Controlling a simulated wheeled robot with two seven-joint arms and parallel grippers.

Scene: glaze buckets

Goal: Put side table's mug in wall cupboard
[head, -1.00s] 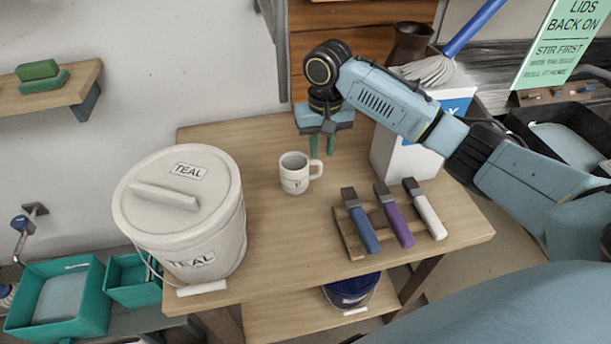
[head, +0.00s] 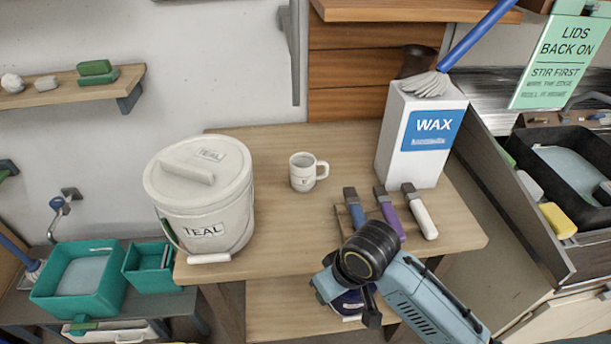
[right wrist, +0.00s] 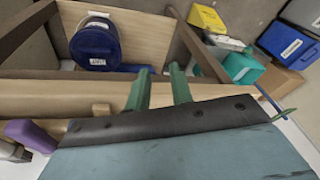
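The white mug (head: 302,172) stands upright on the side table (head: 275,150), with its handle to the right, between the TEAL bucket and the WAX box. My right gripper (head: 326,286) is low at the table's front edge, nearer than the mug and well apart from it. In the head view its fingers are hidden. In the right wrist view its two green fingers (right wrist: 162,72) are apart with nothing between them. The mug does not show in the right wrist view. My left gripper is not in view. Brown wooden boards (head: 365,45) rise behind the table; I cannot tell whether they belong to the wall cupboard.
The lidded TEAL bucket (head: 203,195) stands left of the mug. The white WAX box (head: 405,150) stands at the back right. Several brushes (head: 418,212) lie at the front right. A blue bucket (right wrist: 95,45) sits on the lower shelf. The tabletop around the mug is clear.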

